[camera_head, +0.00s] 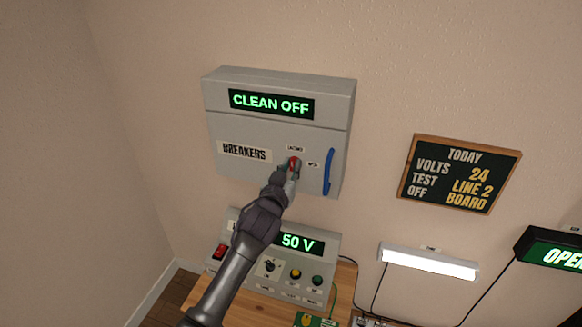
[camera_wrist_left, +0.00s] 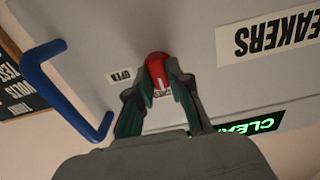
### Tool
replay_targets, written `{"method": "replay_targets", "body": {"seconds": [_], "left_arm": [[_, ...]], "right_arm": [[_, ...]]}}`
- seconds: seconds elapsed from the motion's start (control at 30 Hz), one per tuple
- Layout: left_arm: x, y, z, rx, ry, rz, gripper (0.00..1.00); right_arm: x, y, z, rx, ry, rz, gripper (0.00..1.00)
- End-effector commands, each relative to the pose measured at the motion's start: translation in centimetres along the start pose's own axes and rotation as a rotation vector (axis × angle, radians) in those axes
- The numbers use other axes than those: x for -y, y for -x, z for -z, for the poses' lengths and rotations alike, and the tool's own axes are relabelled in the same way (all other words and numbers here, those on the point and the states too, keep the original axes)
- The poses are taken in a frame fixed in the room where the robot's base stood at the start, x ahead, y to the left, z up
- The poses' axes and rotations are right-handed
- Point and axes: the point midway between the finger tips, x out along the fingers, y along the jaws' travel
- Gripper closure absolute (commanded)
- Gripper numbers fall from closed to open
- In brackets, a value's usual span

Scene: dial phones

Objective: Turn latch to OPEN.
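The red latch (camera_head: 294,162) sits on the front of a grey breaker box (camera_head: 230,131), left of its blue handle (camera_head: 328,172). A small label above the latch appears to read LOCKED (camera_head: 295,149), and another to its right marks OPEN (camera_head: 313,164). My left gripper (camera_head: 292,168) is at the latch. In the left wrist view, the gripper's fingertips (camera_wrist_left: 157,80) close in on both sides of the red latch (camera_wrist_left: 157,68) and appear to touch it. The OPEN label (camera_wrist_left: 120,76) is beside it. The fingers partly cover the latch. My right gripper is not in view.
The box's display (camera_head: 271,104) reads CLEAN OFF. Below it, a console (camera_head: 318,265) with a 50 V display and several knobs stands on a wooden table (camera_head: 345,290). A chalkboard (camera_head: 459,174), a lit lamp (camera_head: 429,262) and a green sign (camera_head: 556,251) are to the right.

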Motion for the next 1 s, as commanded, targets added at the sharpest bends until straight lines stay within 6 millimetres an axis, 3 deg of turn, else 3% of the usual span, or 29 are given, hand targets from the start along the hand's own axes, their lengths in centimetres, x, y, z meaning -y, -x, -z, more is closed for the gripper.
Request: {"method": "replay_targets", "body": {"seconds": [0.57,1.0], "left_arm": [[0.03,-0.06,0.26,-0.004,-0.090,0.001,1.00],[-0.11,-0.08,0.35,-0.005,-0.462,0.001,1.00]], "right_arm": [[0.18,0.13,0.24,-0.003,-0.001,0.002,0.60],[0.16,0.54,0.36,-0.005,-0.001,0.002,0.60]]}}
